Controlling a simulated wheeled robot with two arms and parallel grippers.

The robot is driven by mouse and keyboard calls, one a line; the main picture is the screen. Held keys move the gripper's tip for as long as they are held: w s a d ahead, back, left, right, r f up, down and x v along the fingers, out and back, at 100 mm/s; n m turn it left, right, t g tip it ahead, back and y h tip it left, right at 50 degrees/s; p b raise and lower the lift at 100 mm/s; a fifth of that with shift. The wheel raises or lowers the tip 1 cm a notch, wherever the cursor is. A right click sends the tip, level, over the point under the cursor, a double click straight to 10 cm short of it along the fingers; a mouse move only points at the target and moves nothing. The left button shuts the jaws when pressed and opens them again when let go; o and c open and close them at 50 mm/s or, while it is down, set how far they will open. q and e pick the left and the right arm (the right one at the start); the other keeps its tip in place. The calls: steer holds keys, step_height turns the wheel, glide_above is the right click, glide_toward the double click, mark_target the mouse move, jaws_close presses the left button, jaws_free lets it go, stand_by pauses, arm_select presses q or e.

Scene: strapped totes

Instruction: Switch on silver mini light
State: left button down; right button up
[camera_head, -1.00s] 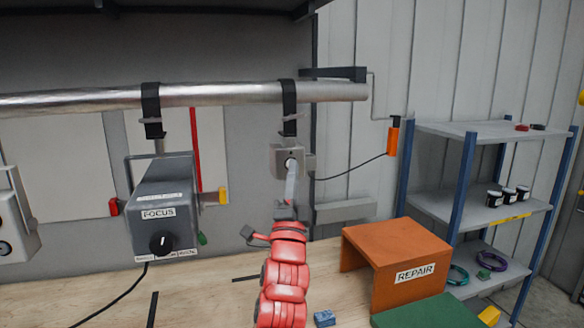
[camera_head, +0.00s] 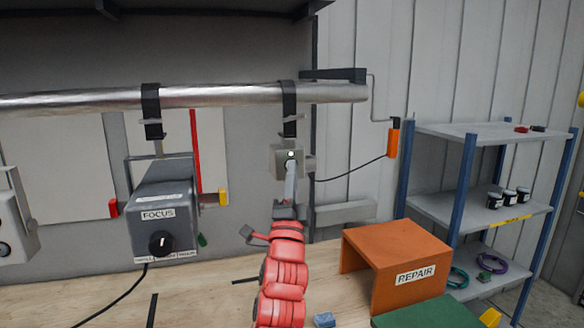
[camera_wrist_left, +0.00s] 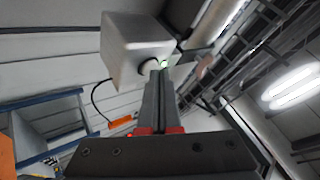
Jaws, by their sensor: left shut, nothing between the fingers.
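The silver mini light (camera_head: 277,160) is a small grey box hanging by a black strap from the metal pipe. A small bright spot (camera_head: 291,155) shows on its front, and it looks greenish in the left wrist view (camera_wrist_left: 163,64). My left gripper (camera_head: 291,168) is shut and empty, with its tips at the front of the box, just below the bright spot. In the left wrist view the box (camera_wrist_left: 132,48) is just beyond the fingertips (camera_wrist_left: 159,72). The tips look very close to a dark round part on it; I cannot tell if they touch. My right gripper is not in view.
A larger grey FOCUS box (camera_head: 165,212) with a black knob hangs to the left on the same pipe (camera_head: 220,95). An orange REPAIR stand (camera_head: 400,245) is on the wooden bench (camera_head: 200,295). A shelf rack (camera_head: 480,205) stands at the right.

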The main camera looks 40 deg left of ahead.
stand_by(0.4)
arm_select(q)
steer(key=shift+s+d+b, duration=0.3)
steer(key=shift+s+d, duration=0.15)
steer(key=shift+d, duration=0.1)
steer(key=s+d, duration=0.1)
steer(key=d, duration=0.1)
steer(key=s+d+b, duration=0.1)
steer(key=s+d, duration=0.1)
stand_by(0.5)
